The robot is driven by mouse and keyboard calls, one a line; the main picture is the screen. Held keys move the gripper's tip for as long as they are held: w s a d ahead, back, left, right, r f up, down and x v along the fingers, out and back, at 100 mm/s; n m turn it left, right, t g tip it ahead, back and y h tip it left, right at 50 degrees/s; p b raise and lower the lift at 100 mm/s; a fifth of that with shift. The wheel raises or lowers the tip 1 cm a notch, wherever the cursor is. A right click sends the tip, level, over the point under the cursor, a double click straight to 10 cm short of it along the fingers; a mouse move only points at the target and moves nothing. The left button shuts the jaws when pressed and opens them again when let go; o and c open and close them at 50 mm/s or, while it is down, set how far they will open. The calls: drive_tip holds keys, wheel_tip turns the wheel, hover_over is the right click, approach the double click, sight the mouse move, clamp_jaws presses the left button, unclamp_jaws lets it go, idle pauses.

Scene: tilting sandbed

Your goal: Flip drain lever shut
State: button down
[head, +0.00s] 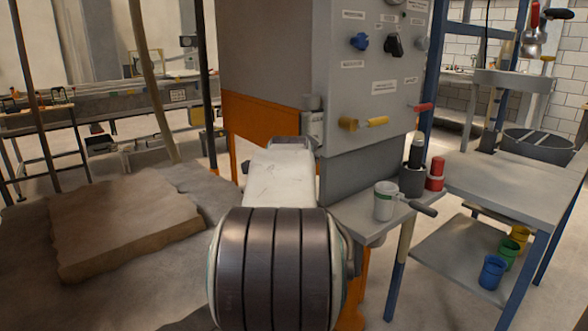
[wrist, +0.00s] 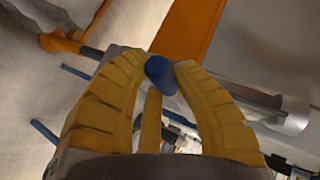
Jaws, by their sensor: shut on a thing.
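In the wrist view, my gripper (wrist: 160,78) has its ribbed yellow fingers closed around a short dark-blue cylindrical piece (wrist: 160,70). It looks like the end of a lever or grip. Its far end is hidden, so I cannot tell how it is mounted or which way it is turned. In the head view, my own arm stretches toward the lower part of the grey cabinet and hides my gripper and the blue piece. No label naming a drain lever is readable.
The grey control cabinet (head: 375,70) carries knobs, a yellow handle (head: 378,121) and a red one (head: 420,107). A shelf to its right holds a pale mug (head: 386,202) and a red container (head: 435,175). A sand slab (head: 120,225) lies left. An orange-ended rod (wrist: 60,42) is near my fingers.

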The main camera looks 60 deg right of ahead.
drive_tip(key=c, duration=0.9)
unclamp_jaws()
drive_tip(key=shift+w, duration=0.1)
drive_tip(key=v, duration=1.2)
